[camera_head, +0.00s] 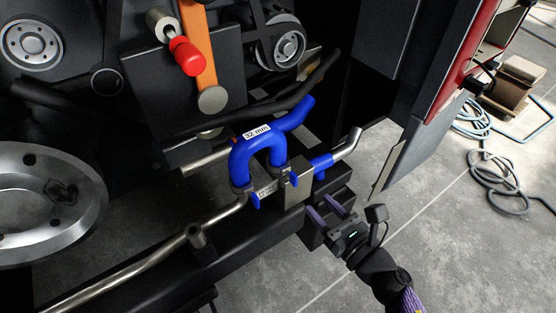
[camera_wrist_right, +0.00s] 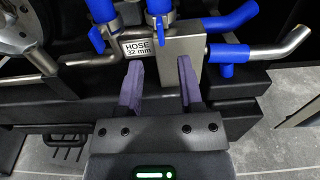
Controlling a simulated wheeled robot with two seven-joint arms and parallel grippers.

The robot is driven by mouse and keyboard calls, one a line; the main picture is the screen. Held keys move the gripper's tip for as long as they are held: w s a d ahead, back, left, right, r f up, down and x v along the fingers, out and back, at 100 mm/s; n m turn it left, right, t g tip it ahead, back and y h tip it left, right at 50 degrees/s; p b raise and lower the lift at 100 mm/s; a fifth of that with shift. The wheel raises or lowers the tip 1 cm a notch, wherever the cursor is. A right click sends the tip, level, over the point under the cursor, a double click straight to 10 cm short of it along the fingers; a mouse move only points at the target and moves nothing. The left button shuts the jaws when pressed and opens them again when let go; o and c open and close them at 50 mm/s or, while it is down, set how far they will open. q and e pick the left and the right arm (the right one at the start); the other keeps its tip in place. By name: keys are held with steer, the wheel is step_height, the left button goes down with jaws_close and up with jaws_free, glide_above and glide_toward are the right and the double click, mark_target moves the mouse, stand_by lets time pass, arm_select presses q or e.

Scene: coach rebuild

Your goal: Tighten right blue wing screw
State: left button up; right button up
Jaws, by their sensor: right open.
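The blue hose (camera_head: 245,152) arches down into two metal clamps above a steel bracket. The right blue wing screw (camera_head: 295,182) hangs at the right clamp; the wrist view also shows it (camera_wrist_right: 161,30). The left blue wing screw (camera_head: 256,202) is at the left clamp, and it shows in the wrist view (camera_wrist_right: 97,40) too. My right gripper (camera_head: 322,207) is open and empty, with purple fingers. It is in front of the bracket, right of and below the right screw. In the wrist view its fingertips (camera_wrist_right: 159,68) lie below that screw, roughly in line with it. My left gripper is not in view.
A steel block (camera_head: 297,186) and a blue valve piece with a bent steel pipe (camera_head: 346,146) stand right of the clamps. A black beam (camera_head: 240,234) runs below. A grey panel (camera_head: 410,150) hangs at the right.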

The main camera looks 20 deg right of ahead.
mark_target(297, 180)
steer(key=x, duration=0.9)
jaws_close()
